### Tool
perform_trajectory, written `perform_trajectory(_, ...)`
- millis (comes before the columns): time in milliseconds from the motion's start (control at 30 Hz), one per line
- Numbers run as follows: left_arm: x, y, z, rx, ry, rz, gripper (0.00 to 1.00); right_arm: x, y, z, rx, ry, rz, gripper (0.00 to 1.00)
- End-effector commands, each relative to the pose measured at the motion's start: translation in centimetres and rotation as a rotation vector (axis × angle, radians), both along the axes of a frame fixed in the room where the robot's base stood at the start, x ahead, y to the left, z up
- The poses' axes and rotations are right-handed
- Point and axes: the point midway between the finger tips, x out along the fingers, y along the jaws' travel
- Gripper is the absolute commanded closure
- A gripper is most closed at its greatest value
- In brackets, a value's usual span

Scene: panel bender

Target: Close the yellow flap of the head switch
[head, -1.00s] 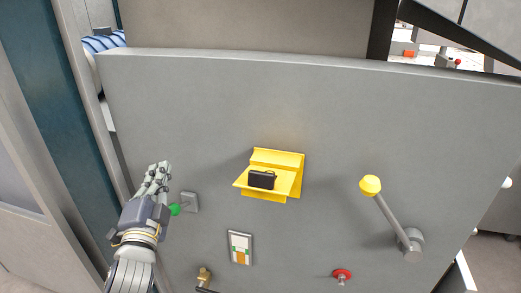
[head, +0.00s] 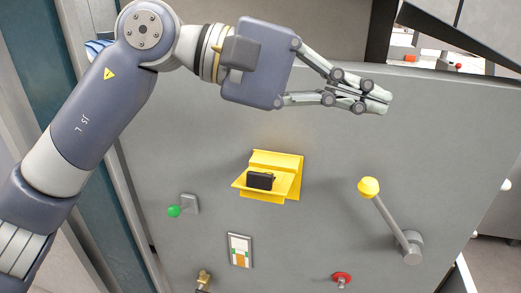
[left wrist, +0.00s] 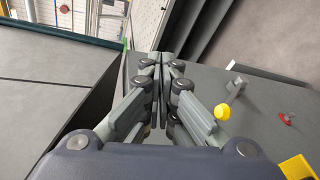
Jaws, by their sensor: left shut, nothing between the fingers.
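The head switch (head: 260,181) is a black switch in a yellow housing in the middle of the grey panel in the head view. Its yellow flap (head: 284,187) stands out from the panel, with the black switch in plain sight. My left gripper (head: 388,102) is shut and empty, above and to the right of the yellow housing, near the panel's upper edge. It also shows in the left wrist view (left wrist: 162,58), where a piece of the yellow housing (left wrist: 298,168) shows at the bottom right corner. My right gripper is not in view.
The grey panel (head: 330,190) also carries a yellow-knobbed lever (head: 385,205) on the right, a green knob (head: 174,211) on the left, a red knob (head: 341,277) and a small framed plate (head: 240,250) below. The panel between housing and lever is bare.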

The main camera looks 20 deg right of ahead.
Motion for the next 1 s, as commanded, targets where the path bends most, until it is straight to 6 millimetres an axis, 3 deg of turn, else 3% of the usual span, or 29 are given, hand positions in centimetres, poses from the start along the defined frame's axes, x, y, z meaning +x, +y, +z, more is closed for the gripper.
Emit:
perform_trajectory(200,2.1,2.3,-2.2,0.383,-0.617,-0.023,1.0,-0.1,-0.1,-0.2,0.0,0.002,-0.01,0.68)
perform_trajectory(400,5.1,7.2,-0.6,0.722,-0.989,-0.034,1.0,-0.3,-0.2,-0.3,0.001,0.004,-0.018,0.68)
perform_trajectory(533,5.9,9.4,0.8,0.859,-1.097,-0.034,1.0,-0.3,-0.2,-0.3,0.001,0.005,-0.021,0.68)
perform_trajectory(667,6.3,10.3,1.2,0.911,-1.131,-0.037,1.0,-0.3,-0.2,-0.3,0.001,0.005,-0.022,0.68)
perform_trajectory(867,7.2,9.7,-0.8,0.914,-1.131,-0.041,1.0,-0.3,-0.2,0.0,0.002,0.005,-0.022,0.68)
perform_trajectory(1000,8.4,8.8,-3.4,0.913,-1.13,-0.043,1.0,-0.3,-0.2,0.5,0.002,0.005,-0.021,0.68)
